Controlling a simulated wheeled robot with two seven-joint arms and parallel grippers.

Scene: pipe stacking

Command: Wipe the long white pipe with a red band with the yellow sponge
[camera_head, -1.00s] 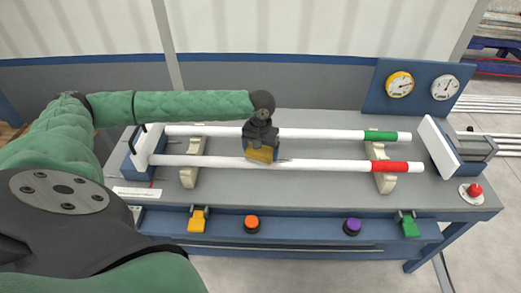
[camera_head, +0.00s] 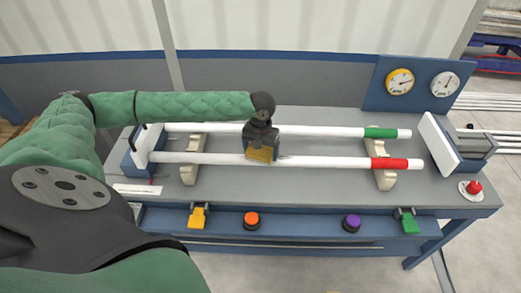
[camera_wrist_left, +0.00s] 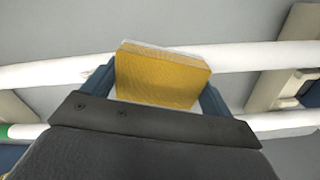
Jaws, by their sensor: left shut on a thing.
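The long white pipe with a red band (camera_head: 320,161) lies across two cream supports on the workbench, its red band near the right end. My left gripper (camera_head: 261,147) is above its middle, shut on the yellow sponge (camera_head: 259,154). In the left wrist view the sponge (camera_wrist_left: 160,76) sits between the fingers and overlaps the pipe (camera_wrist_left: 250,57), hiding part of it. I cannot tell for sure whether they touch. My right gripper is not in view.
A second white pipe with a green band (camera_head: 330,132) lies parallel behind. White end plates stand at the left (camera_head: 147,147) and right (camera_head: 438,143). Gauges (camera_head: 401,82) stand at the back right. Orange (camera_head: 252,221) and purple (camera_head: 351,223) buttons line the bench front.

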